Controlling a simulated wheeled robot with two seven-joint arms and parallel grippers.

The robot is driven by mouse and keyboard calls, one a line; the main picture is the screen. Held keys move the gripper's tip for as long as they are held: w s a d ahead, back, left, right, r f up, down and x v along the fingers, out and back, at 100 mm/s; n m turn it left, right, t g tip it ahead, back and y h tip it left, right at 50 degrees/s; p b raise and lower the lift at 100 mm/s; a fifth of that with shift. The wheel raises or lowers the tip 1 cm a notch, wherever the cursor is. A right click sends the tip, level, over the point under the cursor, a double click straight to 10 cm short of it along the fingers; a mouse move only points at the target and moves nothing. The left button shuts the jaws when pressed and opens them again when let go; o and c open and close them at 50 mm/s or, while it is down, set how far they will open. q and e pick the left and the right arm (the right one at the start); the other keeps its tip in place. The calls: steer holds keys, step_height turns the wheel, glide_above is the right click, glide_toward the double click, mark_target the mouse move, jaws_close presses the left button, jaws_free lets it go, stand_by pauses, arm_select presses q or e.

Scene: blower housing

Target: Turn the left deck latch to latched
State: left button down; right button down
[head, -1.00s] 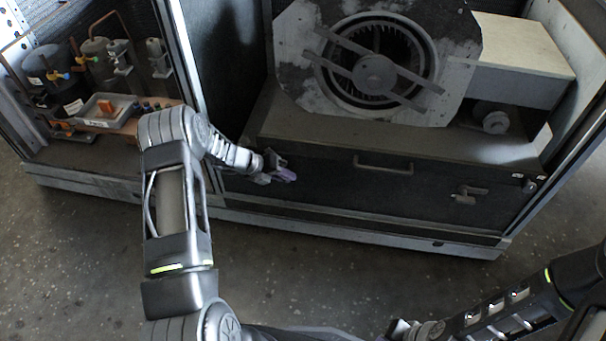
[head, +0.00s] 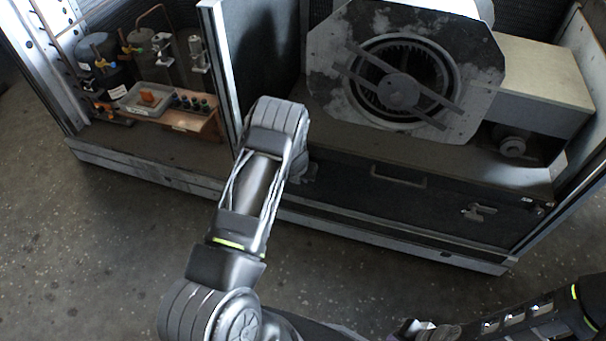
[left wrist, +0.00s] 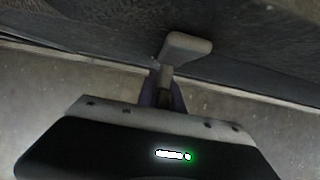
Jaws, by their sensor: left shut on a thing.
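The left deck latch shows in the left wrist view as a grey handle (left wrist: 186,45) on the dark deck front. Its stem runs down between the purple fingers of my left gripper (left wrist: 164,88), which is shut on it. In the head view my own arm hides most of the left gripper and this latch, so the latch's angle against the deck is hard to tell. The right deck latch (head: 478,211) is a small metal handle at the right of the deck front. My right gripper (head: 415,328) is at the bottom edge, partly seen; its jaws are unclear.
The deck front has a bar handle (head: 398,178) in its middle. The blower (head: 400,90) with its round opening stands above the deck. A white upright post (head: 222,70) divides off the left bay with tanks and a tray (head: 140,98). The floor in front is clear.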

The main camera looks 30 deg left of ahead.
stand_by(0.3)
arm_select(q)
steer(key=c, duration=1.5)
jaws_free()
steer(key=shift+s+r, duration=0.1)
steer(key=shift+r, duration=0.45)
steer(key=p+v, duration=0.1)
steer(key=v, duration=0.5)
steer(key=shift+s+d+r+p, duration=0.1)
steer(key=shift+s+r+p, duration=0.15)
steer(key=shift+p, duration=0.05)
steer(key=shift+s, duration=0.1)
